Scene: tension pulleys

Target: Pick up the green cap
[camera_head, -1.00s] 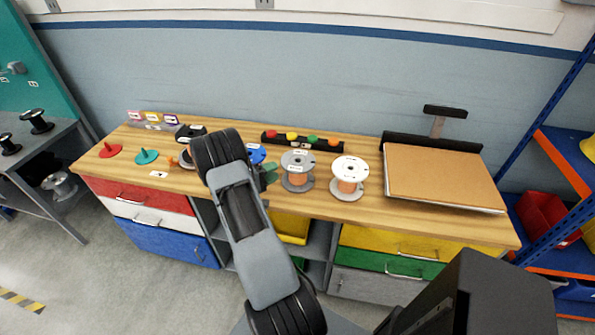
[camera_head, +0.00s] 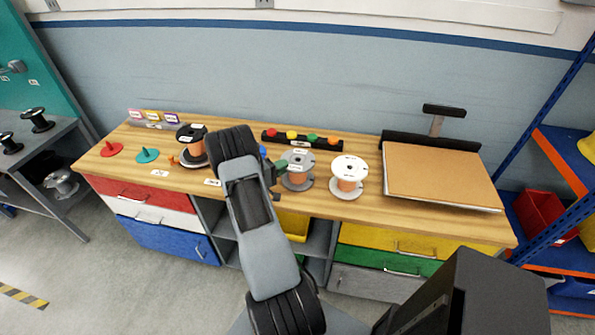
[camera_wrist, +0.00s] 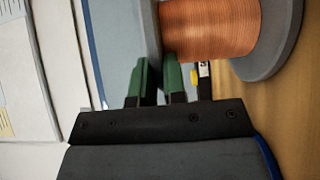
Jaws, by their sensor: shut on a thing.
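My gripper (camera_head: 280,167) is at the left edge of the grey spool (camera_head: 298,173). In the wrist view the green fingers of my gripper (camera_wrist: 158,84) lie on either side of the upper flange of the grey spool (camera_wrist: 148,30), shut on it. This spool carries copper wire (camera_wrist: 210,28) and stands upright on the bench. A yellow cap (camera_wrist: 195,78) shows beyond the fingers.
A white spool (camera_head: 348,180) stands right of the grey one, then a cork board (camera_head: 440,175). A black spool (camera_head: 191,146) and red and teal discs stand at the left.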

